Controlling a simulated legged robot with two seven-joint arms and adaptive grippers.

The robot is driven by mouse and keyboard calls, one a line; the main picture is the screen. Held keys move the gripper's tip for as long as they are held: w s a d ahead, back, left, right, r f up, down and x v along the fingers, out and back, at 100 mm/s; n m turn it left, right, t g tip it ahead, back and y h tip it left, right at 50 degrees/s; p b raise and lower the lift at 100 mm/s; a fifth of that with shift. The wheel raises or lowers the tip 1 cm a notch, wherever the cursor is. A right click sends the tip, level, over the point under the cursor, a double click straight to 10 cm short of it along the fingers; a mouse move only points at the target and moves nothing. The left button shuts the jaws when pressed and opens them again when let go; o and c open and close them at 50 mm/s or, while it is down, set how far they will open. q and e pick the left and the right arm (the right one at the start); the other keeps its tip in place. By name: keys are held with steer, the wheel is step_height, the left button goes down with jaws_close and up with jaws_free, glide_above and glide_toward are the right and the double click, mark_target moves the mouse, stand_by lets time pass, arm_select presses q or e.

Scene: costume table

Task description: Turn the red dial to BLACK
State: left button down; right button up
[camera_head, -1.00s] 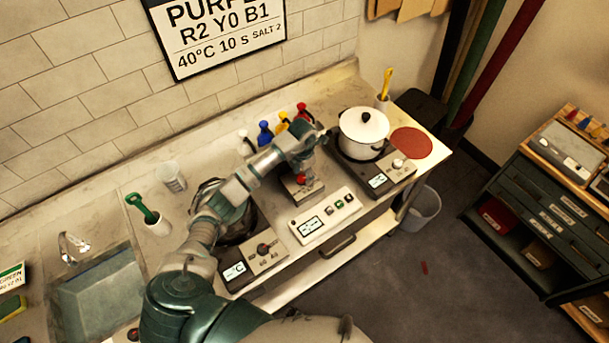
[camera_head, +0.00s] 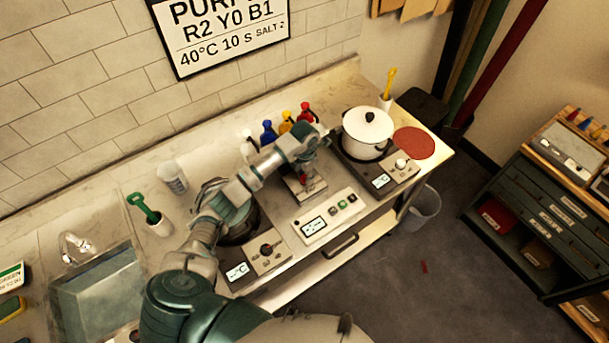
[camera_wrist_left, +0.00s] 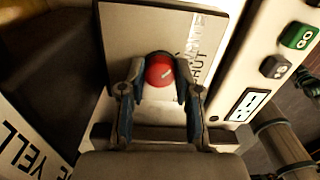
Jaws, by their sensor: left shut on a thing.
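The red dial (camera_wrist_left: 160,70) is a round knob on a grey panel (camera_wrist_left: 130,35) in the left wrist view. Lettering on the panel is partly hidden and hard to read. My left gripper (camera_wrist_left: 160,88) is shut on the dial, with one blue-padded finger on each side. In the head view the dial (camera_head: 303,180) shows as a small red spot just below the gripper, on its small box (camera_head: 314,191) on the counter. My right gripper is not in view.
A white control box (camera_head: 325,217) with a display and buttons stands in front of the dial box. A white pot (camera_head: 367,128) on a burner is to the right. Blue, yellow and red bottles (camera_head: 268,133) stand behind. A sink (camera_head: 98,293) lies at the left.

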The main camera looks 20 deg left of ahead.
arm_select(q)
steer(key=shift+a+f+m+b, duration=0.2)
steer(key=shift+m+b, duration=0.1)
steer(key=shift+m, duration=0.1)
steer(key=shift+d+m, duration=0.1)
steer(key=shift+m, duration=0.2)
steer(key=m+b, duration=0.5)
steer(key=m, duration=0.2)
steer(key=shift+s+f+b, duration=0.1)
steer(key=shift+b, duration=0.2)
steer(key=m+b, duration=0.2)
steer(key=m, duration=0.1)
steer(key=shift+m, duration=0.4)
steer(key=shift+m+b, duration=0.4)
steer(key=shift+b, duration=0.05)
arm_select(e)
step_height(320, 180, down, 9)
arm_select(q)
steer(key=m+b, duration=0.2)
steer(key=m, duration=0.2)
steer(key=shift+r+m+b, duration=0.3)
steer(key=shift+m+b, duration=0.15)
steer(key=shift+m, duration=0.45)
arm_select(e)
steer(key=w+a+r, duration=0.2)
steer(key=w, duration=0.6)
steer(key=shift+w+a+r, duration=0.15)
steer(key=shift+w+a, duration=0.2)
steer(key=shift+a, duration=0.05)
